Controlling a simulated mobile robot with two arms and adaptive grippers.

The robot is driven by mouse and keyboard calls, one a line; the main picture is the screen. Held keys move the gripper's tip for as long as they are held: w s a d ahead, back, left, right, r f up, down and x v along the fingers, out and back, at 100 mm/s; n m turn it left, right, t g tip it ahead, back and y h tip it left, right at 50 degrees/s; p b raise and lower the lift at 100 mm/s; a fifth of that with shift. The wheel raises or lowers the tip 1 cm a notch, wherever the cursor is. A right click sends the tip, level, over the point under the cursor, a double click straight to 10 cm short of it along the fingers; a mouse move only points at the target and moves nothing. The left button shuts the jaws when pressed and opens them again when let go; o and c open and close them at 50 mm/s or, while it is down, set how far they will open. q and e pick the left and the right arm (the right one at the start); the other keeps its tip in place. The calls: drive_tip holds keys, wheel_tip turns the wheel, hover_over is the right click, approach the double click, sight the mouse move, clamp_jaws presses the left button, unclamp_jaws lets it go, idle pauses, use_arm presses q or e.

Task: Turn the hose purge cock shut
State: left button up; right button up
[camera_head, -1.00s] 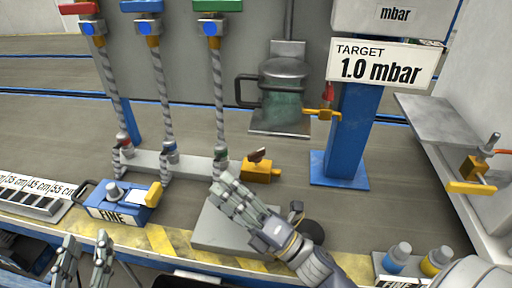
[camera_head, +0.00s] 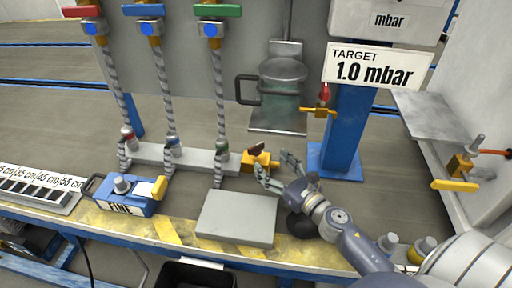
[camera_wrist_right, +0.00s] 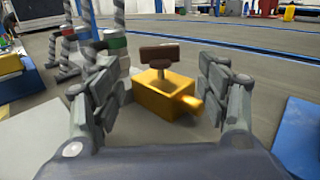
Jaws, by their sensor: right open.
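The purge cock is a yellow block with a brown T-handle on top, at the right end of the grey hose manifold; I take this as the hose purge cock (camera_head: 256,167). In the right wrist view the cock (camera_wrist_right: 165,98) is centred, its brown handle (camera_wrist_right: 160,53) lying roughly left to right and a short outlet stub pointing right. My right gripper (camera_head: 276,168) is just right of the cock in the head view. Its open fingers (camera_wrist_right: 162,75) stand on either side of the cock in the wrist view, with nothing held. My left gripper is out of view.
Several braided hoses rise from the grey manifold (camera_head: 152,156). A bare grey plate (camera_head: 236,218) lies in front of the cock. A blue FINE box (camera_head: 125,195) sits left. A blue post (camera_head: 343,135) with the TARGET 1.0 mbar sign (camera_head: 375,67) stands right.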

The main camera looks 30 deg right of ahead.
sight(257, 150)
drive_tip(key=w, duration=0.5)
drive_tip(key=w+a, duration=0.1)
drive_tip(key=w, duration=0.1)
drive_tip(key=shift+w, duration=0.35)
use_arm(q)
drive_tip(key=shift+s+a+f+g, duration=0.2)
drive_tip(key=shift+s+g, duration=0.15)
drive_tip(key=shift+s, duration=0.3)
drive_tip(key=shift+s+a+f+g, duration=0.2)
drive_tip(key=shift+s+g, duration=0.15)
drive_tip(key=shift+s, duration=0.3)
use_arm(e)
drive_tip(key=shift+w, duration=0.45)
drive_tip(key=c, duration=1.1)
